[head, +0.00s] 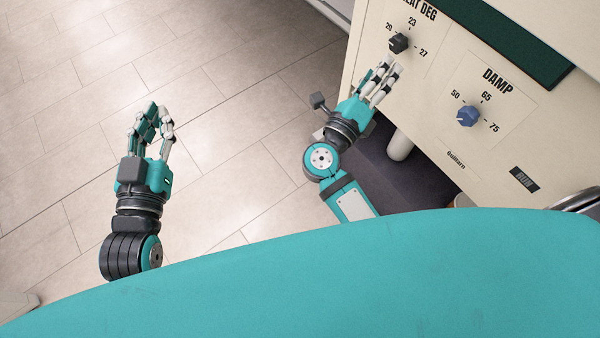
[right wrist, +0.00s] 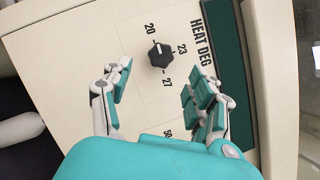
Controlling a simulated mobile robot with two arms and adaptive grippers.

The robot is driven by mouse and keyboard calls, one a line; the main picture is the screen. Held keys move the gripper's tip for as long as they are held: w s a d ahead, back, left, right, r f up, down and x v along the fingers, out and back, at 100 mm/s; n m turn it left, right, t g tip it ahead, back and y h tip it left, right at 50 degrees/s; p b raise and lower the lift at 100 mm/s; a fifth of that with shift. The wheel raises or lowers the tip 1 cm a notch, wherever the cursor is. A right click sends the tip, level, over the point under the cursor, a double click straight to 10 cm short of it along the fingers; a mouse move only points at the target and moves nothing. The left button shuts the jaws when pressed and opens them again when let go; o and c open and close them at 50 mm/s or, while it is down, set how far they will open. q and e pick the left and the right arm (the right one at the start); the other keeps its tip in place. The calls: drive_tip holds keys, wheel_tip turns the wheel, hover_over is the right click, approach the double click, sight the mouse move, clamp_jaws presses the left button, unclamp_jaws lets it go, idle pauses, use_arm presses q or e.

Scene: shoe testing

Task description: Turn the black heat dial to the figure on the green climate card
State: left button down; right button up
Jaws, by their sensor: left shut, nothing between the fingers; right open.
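The black heat dial (head: 399,43) is on the cream panel under "HEAT DEG", with marks 20, 23 and 27. It also shows in the right wrist view (right wrist: 160,55), where its pale mark appears to point toward 20. My right gripper (head: 386,78) is open and empty just below the dial in the head view. In the right wrist view its fingers (right wrist: 160,84) are spread on either side, short of the dial, with no contact visible. My left gripper (head: 150,115) is shut and empty over the floor, far left of the panel. I see no readable green climate card.
A blue dial (head: 468,116) under "DAMP", marked 50, 65 and 75, sits right of the heat dial. A dark green strip (head: 515,40) lies along the machine's top. The tiled floor (head: 230,110) at left is clear.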

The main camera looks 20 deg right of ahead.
drive_tip(key=v, duration=1)
drive_tip(key=w+a+f+n+t+y+p, duration=0.5)
drive_tip(key=a+f+n+y, duration=0.4)
drive_tip(key=n, duration=0.6)
drive_tip(key=s+f+n+g+y+p, duration=0.2)
drive_tip(key=s+f+n+g+y, duration=0.1)
drive_tip(key=f+n+y, duration=0.5)
wheel_tip(320, 180, down, 7)
drive_tip(key=s+a+n, duration=0.1)
drive_tip(key=n, duration=0.2)
drive_tip(key=shift+s+r+n, duration=0.25)
drive_tip(key=shift+n, duration=0.05)
